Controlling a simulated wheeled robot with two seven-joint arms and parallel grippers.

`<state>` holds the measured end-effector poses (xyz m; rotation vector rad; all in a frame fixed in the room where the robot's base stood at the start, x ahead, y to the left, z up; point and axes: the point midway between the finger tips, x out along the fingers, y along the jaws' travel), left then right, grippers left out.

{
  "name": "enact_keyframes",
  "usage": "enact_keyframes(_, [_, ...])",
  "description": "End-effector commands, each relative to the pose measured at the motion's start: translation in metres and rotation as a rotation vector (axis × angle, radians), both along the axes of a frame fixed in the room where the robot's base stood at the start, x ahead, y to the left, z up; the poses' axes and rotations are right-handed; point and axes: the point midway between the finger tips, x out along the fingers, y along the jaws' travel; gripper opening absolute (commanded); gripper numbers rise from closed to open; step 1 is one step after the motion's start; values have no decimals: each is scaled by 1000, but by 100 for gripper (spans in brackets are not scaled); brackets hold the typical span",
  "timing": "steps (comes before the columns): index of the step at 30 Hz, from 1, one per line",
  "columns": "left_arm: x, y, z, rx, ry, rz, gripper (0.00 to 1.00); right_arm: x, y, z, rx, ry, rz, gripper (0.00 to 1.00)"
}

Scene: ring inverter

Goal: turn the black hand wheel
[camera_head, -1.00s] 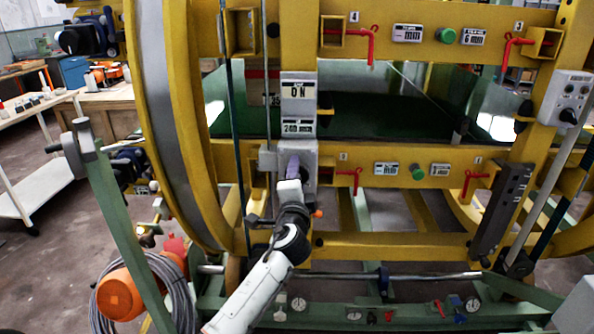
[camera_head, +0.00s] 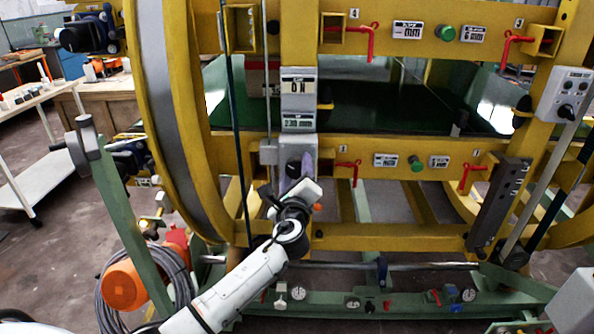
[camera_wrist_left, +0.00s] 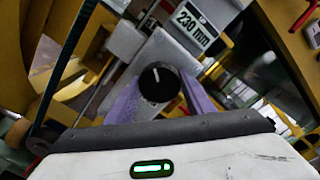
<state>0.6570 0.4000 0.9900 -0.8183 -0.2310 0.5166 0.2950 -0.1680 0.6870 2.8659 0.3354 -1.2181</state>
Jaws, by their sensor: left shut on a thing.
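The black hand wheel (camera_wrist_left: 160,88) is a round black knob with a white pointer line, on a grey box. My left gripper (camera_wrist_left: 160,96) is shut on it, one purple finger on each side. In the head view the black wheel (camera_head: 293,169) is partly hidden by the purple fingers of my left gripper (camera_head: 296,172). The gripper's white body is turned at an angle below the grey box. A label above the wheel reads 230 mm (camera_wrist_left: 195,30). My right gripper is not in view.
Yellow beams (camera_head: 400,160) and a large yellow ring (camera_head: 160,120) surround the wheel. A dark vertical rod (camera_head: 236,130) runs just left of it. Red handles (camera_head: 357,172) stick out to the right. A green post (camera_head: 115,200) and a cable coil stand at lower left.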

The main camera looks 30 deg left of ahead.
Motion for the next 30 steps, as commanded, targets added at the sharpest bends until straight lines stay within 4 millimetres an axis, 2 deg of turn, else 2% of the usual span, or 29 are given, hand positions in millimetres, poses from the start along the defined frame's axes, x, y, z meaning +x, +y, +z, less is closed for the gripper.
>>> enact_keyframes(12, [0, 1, 0, 167, 102, 1, 26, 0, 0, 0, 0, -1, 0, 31])
enact_keyframes(29, [0, 0, 0, 190, 117, 0, 26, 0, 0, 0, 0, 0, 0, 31])
enact_keyframes(30, [0, 0, 0, 190, 117, 0, 53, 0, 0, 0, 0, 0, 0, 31])
